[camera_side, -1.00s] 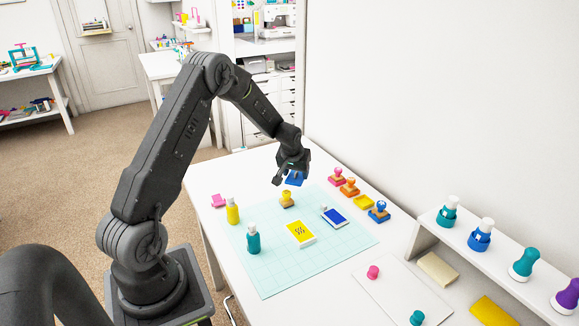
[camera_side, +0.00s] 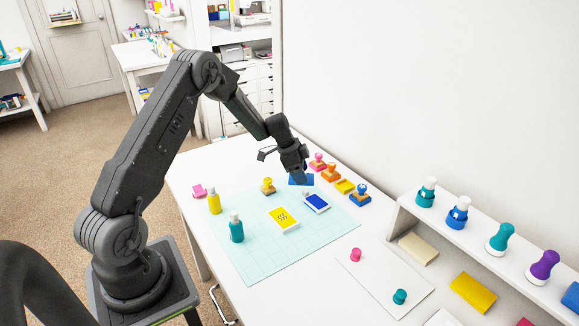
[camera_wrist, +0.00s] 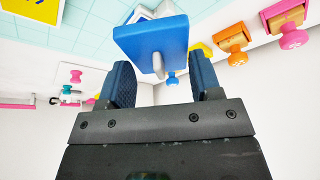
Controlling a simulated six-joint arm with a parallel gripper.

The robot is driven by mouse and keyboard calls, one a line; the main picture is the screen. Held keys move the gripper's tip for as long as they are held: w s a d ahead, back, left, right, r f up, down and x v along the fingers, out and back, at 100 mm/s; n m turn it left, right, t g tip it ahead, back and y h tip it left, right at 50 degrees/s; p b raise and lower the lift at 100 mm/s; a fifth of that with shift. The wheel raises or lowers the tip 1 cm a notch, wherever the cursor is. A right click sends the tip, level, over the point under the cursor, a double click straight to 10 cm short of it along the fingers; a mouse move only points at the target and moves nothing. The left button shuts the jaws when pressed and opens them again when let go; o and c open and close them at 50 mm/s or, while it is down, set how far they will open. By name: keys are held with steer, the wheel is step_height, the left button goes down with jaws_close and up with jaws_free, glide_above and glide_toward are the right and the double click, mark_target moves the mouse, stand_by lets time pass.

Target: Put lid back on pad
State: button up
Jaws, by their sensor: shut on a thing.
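The blue lid (camera_side: 297,181) is held by my gripper (camera_side: 302,175), above the far edge of the mat in the side view. In the wrist view, the lid (camera_wrist: 150,38) is a flat blue slab between the fingers of my gripper (camera_wrist: 160,85). The open ink pad (camera_side: 317,204) has a blue face and a white frame and lies on the mat, just nearer than the lid and to its right. The lid and the pad look apart. In the wrist view the lid hides most of what lies behind it, with a pale corner showing above.
A yellow patterned card (camera_side: 283,220) lies near the pad on the pale mat (camera_side: 265,262). A blue stamp (camera_side: 360,195) and several others line the wall side. A shelf (camera_side: 470,240) stands at right.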

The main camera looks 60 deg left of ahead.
mark_target(319, 203)
steer(key=d+m, duration=0.1)
steer(key=m, duration=0.1)
steer(key=w+d+m+g+h, duration=0.1)
steer(key=d+m, duration=0.1)
steer(key=m, duration=0.1)
steer(key=w+d+m+g, duration=0.1)
steer(key=m, duration=0.1)
steer(key=shift+d+f+m+h, duration=0.1)
steer(key=shift+d+m+h, duration=0.1)
steer(key=shift+m+h, duration=0.15)
steer(key=shift+w+d+m+g, duration=0.2)
steer(key=shift+d+m+g, duration=0.45)
steer(key=shift+m, duration=0.5)
steer(key=shift+a, duration=0.15)
steer(key=shift+f, duration=2.45)
steer(key=shift+f, duration=0.45)
steer(key=o, duration=1.2)
steer(key=shift+r, duration=0.1)
steer(key=shift+r, duration=2.9)
